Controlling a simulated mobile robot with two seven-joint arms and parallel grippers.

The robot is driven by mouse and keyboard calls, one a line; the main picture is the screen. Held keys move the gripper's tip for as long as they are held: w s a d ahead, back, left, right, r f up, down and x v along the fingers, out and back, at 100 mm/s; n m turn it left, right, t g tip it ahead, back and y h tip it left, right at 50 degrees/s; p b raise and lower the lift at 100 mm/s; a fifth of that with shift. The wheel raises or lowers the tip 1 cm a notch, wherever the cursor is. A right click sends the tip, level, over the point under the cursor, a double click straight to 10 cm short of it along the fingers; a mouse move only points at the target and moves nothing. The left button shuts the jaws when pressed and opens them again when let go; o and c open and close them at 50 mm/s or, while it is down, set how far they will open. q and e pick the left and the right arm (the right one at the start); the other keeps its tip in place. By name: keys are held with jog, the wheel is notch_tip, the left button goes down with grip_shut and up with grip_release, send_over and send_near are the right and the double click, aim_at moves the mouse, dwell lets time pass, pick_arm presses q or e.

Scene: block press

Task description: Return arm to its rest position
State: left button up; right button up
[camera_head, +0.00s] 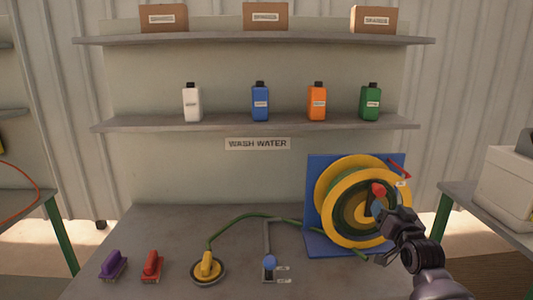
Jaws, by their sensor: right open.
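My right gripper (390,230) comes in from the lower right and is open. It is in front of the lower right part of the yellow hose reel (325,190), just below the reel's red knob (378,189). I see nothing held in it. The reel stands on a blue mount (314,169) at the right of the grey bench (160,225). The arm hides part of the reel and mount. My left gripper is not in view.
A green hose (240,218) runs from the reel to a yellow fitting (207,266). A blue-topped valve (269,263) stands to its right; purple (113,264) and red (152,266) brushes lie left. Bottles stand on the lower shelf (220,124). A pale machine (505,188) is at right.

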jog(key=s+a+f+n+g, duration=0.1)
jog(key=s+a+f+g, duration=0.1)
jog(key=s+f, duration=1.2)
jog(key=s+a+f+n+g, duration=0.2)
jog(key=s+f, duration=1.3)
jog(key=s, duration=0.8)
jog(key=a+g, duration=0.1)
jog(key=g, duration=0.1)
jog(key=shift+s+f+n+g+h, duration=0.25)
jog(key=shift+f+n+g+h, duration=0.05)
